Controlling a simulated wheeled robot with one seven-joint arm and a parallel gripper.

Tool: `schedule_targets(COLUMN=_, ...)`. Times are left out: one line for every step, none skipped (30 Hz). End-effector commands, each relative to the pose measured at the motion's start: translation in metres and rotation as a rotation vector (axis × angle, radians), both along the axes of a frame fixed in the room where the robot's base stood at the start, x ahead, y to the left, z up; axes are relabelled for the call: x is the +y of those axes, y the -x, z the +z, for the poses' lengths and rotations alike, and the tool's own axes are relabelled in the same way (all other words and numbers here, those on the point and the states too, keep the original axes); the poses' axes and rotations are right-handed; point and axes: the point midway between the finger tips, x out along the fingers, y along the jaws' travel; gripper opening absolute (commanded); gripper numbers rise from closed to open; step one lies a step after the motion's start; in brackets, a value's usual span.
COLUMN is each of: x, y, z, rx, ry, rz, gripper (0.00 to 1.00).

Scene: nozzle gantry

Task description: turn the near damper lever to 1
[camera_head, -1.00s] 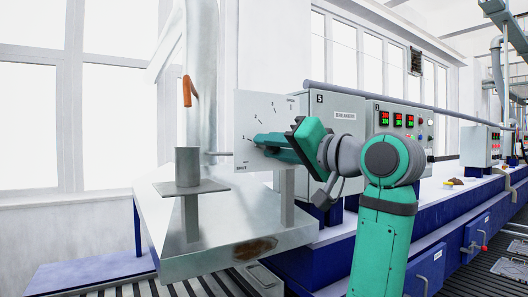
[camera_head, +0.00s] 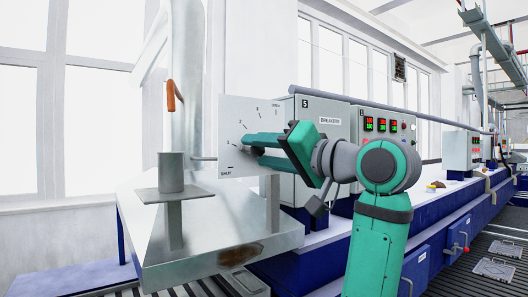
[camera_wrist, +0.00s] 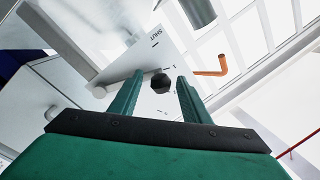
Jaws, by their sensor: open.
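The near damper's pale scale plate (camera_head: 235,115) carries marks from SHUT at the lower left to OPEN at the top. It also shows in the wrist view (camera_wrist: 185,50). My gripper (camera_head: 248,145) is open in front of the plate, fingers pointing left. In the wrist view a dark knob (camera_wrist: 160,83), apparently the lever's end, lies in the gap between the fingers (camera_wrist: 158,88), with room on both sides. A grey bar runs left from behind the knob. The fingers hide part of the lever in the head view, so its exact mark cannot be read.
An orange handle (camera_head: 172,95) hangs by the upright metal duct (camera_head: 187,70), left of the plate. A short grey cylinder (camera_head: 171,172) stands on a small shelf. A metal hood (camera_head: 220,240) lies below. The breaker cabinet (camera_head: 318,130) stands close behind my gripper.

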Motion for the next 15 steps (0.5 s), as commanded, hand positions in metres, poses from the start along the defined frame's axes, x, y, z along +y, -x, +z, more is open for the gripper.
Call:
schedule_targets(x=-0.008, y=0.007, z=-0.001, rx=-0.002, ry=0.0, rz=-0.004, gripper=0.43)
schedule_targets(x=-0.012, y=0.011, z=-0.001, rx=-0.002, ry=0.0, rz=-0.004, gripper=0.43)
schedule_targets(x=-0.017, y=0.017, z=-0.001, rx=-0.003, ry=0.0, rz=-0.004, gripper=0.43)
schedule_targets(x=-0.021, y=0.021, z=-0.002, rx=-0.002, ry=0.0, rz=-0.004, gripper=0.43)
schedule_targets(x=-0.025, y=0.026, z=-0.002, rx=-0.001, ry=0.0, rz=-0.005, gripper=0.43)
schedule_targets(x=-0.029, y=0.031, z=-0.002, rx=-0.002, ry=-0.001, rz=-0.004, gripper=0.43)
schedule_targets(x=-0.032, y=0.035, z=-0.003, rx=-0.002, ry=-0.001, rz=-0.001, gripper=0.43)
schedule_targets(x=-0.034, y=0.039, z=-0.003, rx=-0.001, ry=-0.001, rz=0.0, gripper=0.43)
schedule_targets(x=-0.037, y=0.043, z=-0.004, rx=0.0, ry=0.0, rz=0.001, gripper=0.43)
schedule_targets(x=-0.04, y=0.047, z=-0.004, rx=-0.001, ry=0.0, rz=0.002, gripper=0.43)
schedule_targets(x=-0.042, y=0.05, z=-0.004, rx=-0.001, ry=0.0, rz=0.002, gripper=0.43)
schedule_targets(x=-0.046, y=0.054, z=-0.005, rx=-0.001, ry=-0.001, rz=0.003, gripper=0.43)
schedule_targets(x=-0.048, y=0.056, z=-0.005, rx=-0.001, ry=0.0, rz=0.002, gripper=0.43)
schedule_targets(x=-0.051, y=0.058, z=-0.005, rx=0.0, ry=0.0, rz=0.001, gripper=0.43)
schedule_targets(x=-0.053, y=0.06, z=-0.006, rx=0.001, ry=-0.001, rz=0.0, gripper=0.43)
